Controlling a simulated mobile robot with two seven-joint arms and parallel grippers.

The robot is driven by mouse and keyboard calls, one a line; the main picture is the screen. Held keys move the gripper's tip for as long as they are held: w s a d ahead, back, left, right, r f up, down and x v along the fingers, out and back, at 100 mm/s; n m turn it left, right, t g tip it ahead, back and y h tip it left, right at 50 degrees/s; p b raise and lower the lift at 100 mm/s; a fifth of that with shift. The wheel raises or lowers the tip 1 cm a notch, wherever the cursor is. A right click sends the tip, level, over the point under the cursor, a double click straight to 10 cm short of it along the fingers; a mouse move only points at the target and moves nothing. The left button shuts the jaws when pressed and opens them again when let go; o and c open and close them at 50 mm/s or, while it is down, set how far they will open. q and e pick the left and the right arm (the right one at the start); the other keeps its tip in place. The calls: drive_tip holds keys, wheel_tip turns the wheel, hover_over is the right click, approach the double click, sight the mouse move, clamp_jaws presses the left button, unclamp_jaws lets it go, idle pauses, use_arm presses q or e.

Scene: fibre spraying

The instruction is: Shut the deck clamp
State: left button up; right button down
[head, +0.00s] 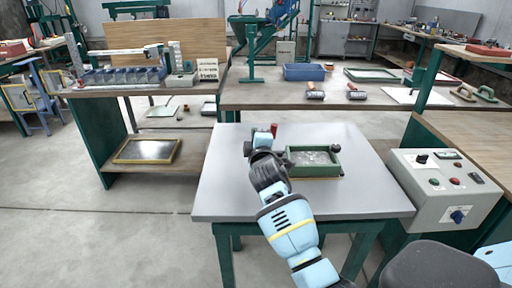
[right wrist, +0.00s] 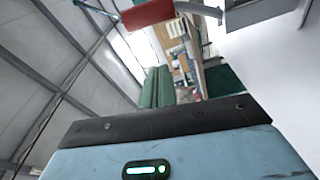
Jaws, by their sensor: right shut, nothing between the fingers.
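The green-framed box (head: 316,171) with a pale, wet-looking inside sits on the grey table. The deck clamp's red handle (head: 275,130) stands up just beyond my right gripper, at the box's back left. The same red handle (right wrist: 148,13) lies across the top of the right wrist view, with a metal lever at its right. My right gripper (head: 262,138) is shut and empty at the left of the box, close to the handle. My wrist hides part of the clamp, and contact cannot be told. My left gripper is not in view.
The grey table (head: 225,190) is clear left of the box. A control box (head: 446,187) with buttons and a blue knob stands at the right. A long bench (head: 245,97) behind holds a blue bin (head: 304,72) and small tools. A framed screen (head: 148,151) lies on a low shelf at left.

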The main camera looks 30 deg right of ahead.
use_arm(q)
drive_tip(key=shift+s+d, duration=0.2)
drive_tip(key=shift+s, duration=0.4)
use_arm(e)
drive_tip(key=v, duration=0.7)
drive_tip(key=shift+s, duration=0.15)
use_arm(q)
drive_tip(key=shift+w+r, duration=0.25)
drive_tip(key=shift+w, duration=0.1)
use_arm(e)
drive_tip(key=shift+d, duration=0.1)
